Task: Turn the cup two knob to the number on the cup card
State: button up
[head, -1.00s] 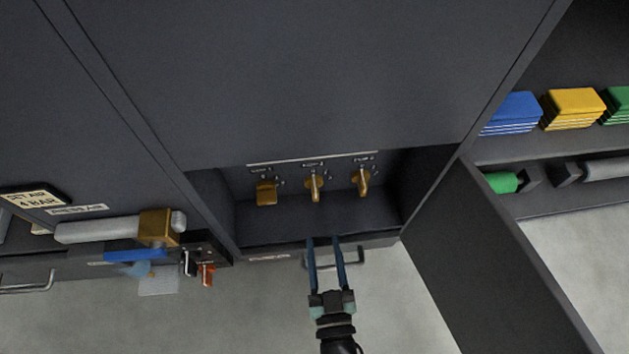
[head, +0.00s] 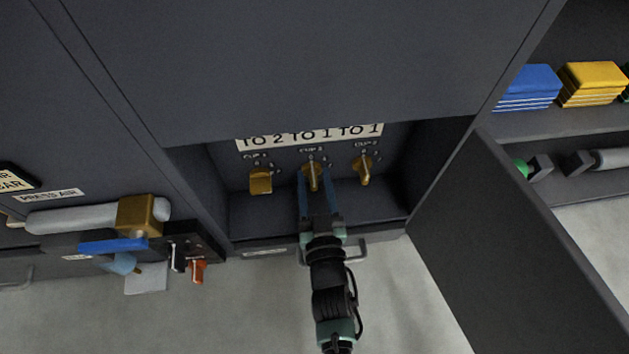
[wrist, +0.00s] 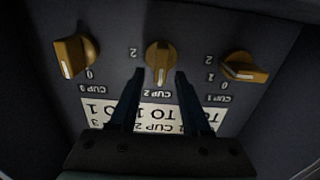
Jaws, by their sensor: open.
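Three brass knobs sit in a row in a dark recess. The cup card (head: 309,136) is a pale strip above the knobs, reading TO 2, TO 1, TO 1; the middle entry is CUP 2 TO 1. It appears upside down in the wrist view (wrist: 152,116). My gripper (head: 315,175) is open, its fingers either side of the middle knob, with gaps visible.
The cup one knob (head: 261,181) and cup three knob (head: 364,171) flank it closely. The recess has side walls and a floor. An open door panel (head: 530,225) stands to the right. A grey cylinder with a brass block (head: 136,215) juts out at left.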

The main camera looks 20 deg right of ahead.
grip_shut()
jog(key=shift+m+p, duration=0.3)
jog(key=m+p, duration=0.2)
jog(key=shift+d+m, duration=0.2)
jog(key=shift+m, duration=0.1)
jog(key=m, duration=0.3)
jog(key=m+p, duration=0.1)
jog(key=m, duration=0.1)
jog(key=shift+s+d+f, duration=0.2)
jog(key=shift+d+f, duration=0.15)
jog(key=shift+m, duration=0.4)
grip_release()
